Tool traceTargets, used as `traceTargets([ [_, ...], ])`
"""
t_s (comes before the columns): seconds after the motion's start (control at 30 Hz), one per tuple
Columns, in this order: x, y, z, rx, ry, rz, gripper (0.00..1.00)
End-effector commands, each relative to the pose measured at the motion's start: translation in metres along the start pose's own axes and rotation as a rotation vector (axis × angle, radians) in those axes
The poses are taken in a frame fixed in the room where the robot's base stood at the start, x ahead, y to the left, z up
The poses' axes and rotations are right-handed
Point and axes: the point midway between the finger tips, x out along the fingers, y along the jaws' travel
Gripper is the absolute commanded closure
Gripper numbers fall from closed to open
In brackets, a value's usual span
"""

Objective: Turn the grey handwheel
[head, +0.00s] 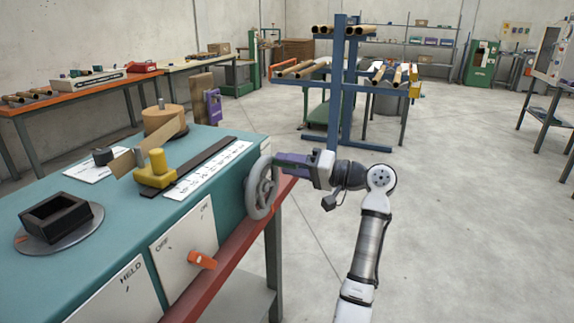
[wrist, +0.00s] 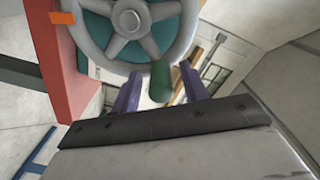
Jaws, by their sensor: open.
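The grey handwheel (head: 262,188) is mounted upright on the end face of the teal winder bench. In the wrist view the handwheel (wrist: 131,20) fills the top, with its spokes, hub and lower rim showing. A dark green handle (wrist: 160,80) sticks out from its lower rim toward my camera. My gripper (head: 282,164) is at the right side of the wheel, near its upper rim. In the wrist view its two purple fingers (wrist: 160,72) are open, one on each side of the green handle. Contact with the handle cannot be told.
The bench top carries a yellow block (head: 155,171), a ruler strip (head: 208,171) and a black box (head: 56,217) on a disc. An orange switch (head: 202,260) sits on the front panel. A blue rack (head: 338,90) stands behind. Floor to the right is clear.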

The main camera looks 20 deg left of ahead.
Motion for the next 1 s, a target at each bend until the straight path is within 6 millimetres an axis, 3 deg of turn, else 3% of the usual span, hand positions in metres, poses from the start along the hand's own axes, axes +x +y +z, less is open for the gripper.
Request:
traceTargets([
  [0.5,-0.109,0.001,0.000,-0.001,0.004,0.002,0.56],
  [0.7,-0.127,0.000,0.000,-0.001,0.002,0.000,0.56],
  [1.0,-0.129,0.000,0.000,0.000,0.001,0.000,0.56],
])
